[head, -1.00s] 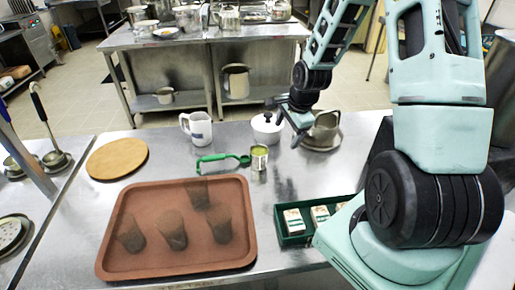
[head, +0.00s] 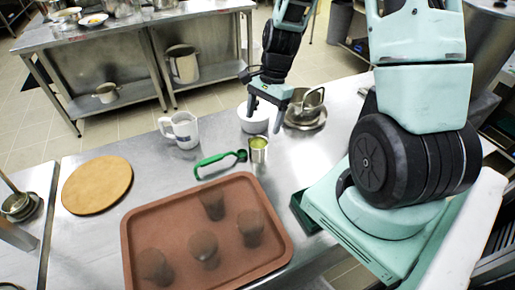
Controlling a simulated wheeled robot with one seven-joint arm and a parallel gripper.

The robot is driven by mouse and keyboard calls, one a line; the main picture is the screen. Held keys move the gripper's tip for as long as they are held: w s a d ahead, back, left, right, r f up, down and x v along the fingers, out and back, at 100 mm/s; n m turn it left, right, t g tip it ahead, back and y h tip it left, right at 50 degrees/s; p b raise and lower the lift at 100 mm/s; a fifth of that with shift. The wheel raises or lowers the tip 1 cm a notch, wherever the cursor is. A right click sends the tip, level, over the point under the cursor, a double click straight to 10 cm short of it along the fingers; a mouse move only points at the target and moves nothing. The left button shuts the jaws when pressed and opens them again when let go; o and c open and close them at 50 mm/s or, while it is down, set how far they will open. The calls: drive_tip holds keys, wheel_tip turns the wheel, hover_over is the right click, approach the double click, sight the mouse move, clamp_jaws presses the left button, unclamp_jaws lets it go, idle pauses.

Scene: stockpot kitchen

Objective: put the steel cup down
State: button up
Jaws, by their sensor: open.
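The steel cup (head: 313,98) is a grey metal cup on a round steel saucer (head: 305,125), at the far right of the steel counter. It seems to lean a little, but I cannot tell for sure. My gripper (head: 265,114) is open, its fingers pointing down just left of the cup. It holds nothing that I can see. The fingers overlap a white lidded pot (head: 255,122) in the picture, and I cannot tell whether they touch it. The gripper looks apart from the cup.
A white mug (head: 184,130), a small tin with green contents (head: 259,150) and a green-handled tool (head: 212,160) stand nearby. A round wooden board (head: 97,185) lies left. My base partly hides a green crate (head: 304,211).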

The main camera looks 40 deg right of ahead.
sight(257, 147)
drive_tip(key=shift+p+x, duration=1.15)
drive_tip(key=shift+x, duration=4.2)
drive_tip(key=shift+w+d, duration=0.1)
drive_tip(key=c, duration=1.3)
drive_tip(key=shift+o, duration=0.2)
drive_tip(key=shift+r, duration=0.1)
